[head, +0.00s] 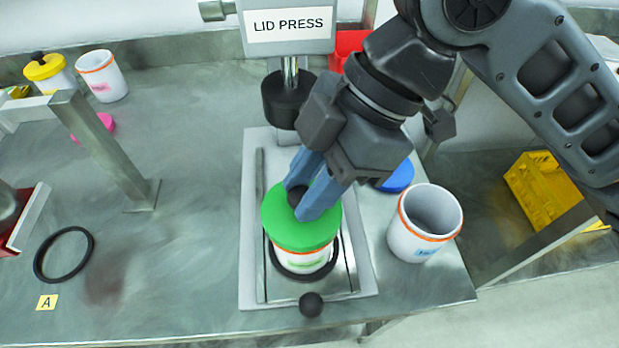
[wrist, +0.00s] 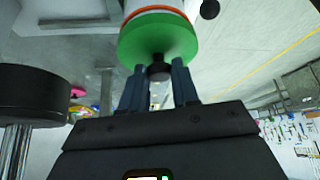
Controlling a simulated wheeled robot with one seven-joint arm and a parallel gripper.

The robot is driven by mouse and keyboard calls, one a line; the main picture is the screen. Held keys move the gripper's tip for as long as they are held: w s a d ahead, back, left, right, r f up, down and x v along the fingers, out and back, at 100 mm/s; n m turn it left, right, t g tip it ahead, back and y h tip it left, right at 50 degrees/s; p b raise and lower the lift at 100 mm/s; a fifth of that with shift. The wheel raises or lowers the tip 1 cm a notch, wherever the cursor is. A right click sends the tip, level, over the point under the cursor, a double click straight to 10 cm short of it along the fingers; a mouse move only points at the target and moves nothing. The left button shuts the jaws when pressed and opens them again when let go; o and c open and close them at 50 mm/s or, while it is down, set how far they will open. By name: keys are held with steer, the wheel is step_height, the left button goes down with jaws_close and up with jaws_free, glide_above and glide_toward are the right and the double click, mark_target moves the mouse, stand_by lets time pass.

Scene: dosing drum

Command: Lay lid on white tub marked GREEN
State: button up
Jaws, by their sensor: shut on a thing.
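The green lid (head: 301,218) with a dark knob is on or just over the top of a white tub (head: 303,262) with an orange band and a green mark. That tub stands in a black ring on the press plate. My gripper (head: 306,196) is shut on the lid's knob from above. In the wrist view my gripper's fingers (wrist: 159,88) stand either side of the dark knob, with the green lid (wrist: 158,38) against the white tub (wrist: 155,6). I cannot tell whether the lid is fully seated.
The lid press (head: 289,25) has a black press head (head: 284,100) behind the tub. An open white tub (head: 426,222) with a blue mark stands to the right, near a blue lid (head: 397,178). A metal post (head: 104,150) and a loose black ring (head: 63,254) are at left.

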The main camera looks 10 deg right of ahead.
steer(key=shift+f+b, duration=0.3)
steer(key=shift+f, duration=0.05)
stand_by(0.9)
stand_by(0.3)
steer(key=o, duration=1.9)
steer(key=shift+c, duration=0.2)
steer(key=shift+r+p, duration=2.8)
steer(key=shift+r, duration=0.75)
